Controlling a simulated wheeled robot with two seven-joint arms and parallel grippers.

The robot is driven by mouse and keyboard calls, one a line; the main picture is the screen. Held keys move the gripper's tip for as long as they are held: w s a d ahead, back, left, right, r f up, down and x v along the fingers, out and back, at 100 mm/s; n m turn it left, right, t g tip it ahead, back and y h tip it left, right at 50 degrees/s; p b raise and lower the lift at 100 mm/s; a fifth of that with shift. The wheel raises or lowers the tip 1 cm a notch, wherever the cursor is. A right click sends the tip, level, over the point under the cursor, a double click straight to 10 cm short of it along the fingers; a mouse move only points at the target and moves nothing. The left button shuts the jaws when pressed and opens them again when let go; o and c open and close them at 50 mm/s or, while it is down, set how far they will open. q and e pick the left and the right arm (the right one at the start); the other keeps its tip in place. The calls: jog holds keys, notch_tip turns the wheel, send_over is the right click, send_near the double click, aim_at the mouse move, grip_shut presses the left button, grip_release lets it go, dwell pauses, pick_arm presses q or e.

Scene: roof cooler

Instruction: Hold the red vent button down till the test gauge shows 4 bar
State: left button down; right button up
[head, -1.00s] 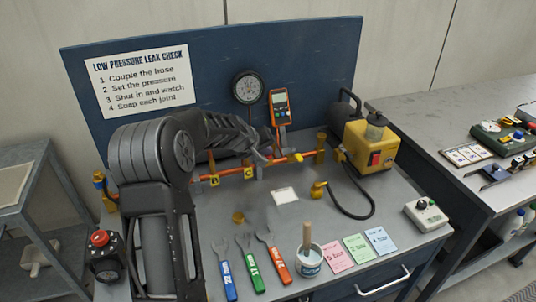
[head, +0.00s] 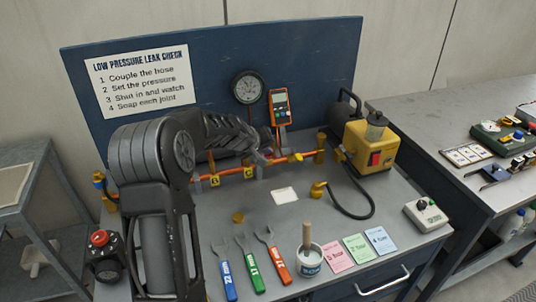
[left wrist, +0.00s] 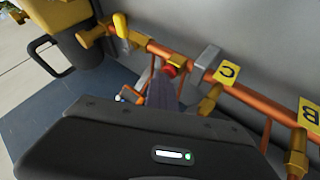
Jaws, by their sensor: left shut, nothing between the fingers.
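The red vent button (left wrist: 171,70) shows in the left wrist view on the orange pipe run, right at the tips of my left gripper (left wrist: 160,72). The gripper is shut and empty. I cannot tell whether its tips touch the button or how far the button is pressed. In the head view my left gripper (head: 268,153) reaches the pipe between the label C and the right pipe end, and hides most of the button. A round dial gauge (head: 248,87) stands above the pipe, and an orange digital gauge (head: 280,106) is to its right. Neither reading is legible. My right gripper is out of view.
A yellow pump (head: 370,142) with a black hose (head: 371,200) stands right of the pipe. Several wrenches, a brush in a pot (head: 308,262) and coloured cards (head: 358,248) lie along the bench front. A blue backboard (head: 310,60) rises behind.

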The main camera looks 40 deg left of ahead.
dwell(0.8)
pick_arm(q)
jog(key=shift+r+p, duration=0.75)
jog(key=shift+r, duration=0.15)
jog(key=shift+r+p, duration=2)
jog(key=shift+r, duration=0.55)
dwell(1.7)
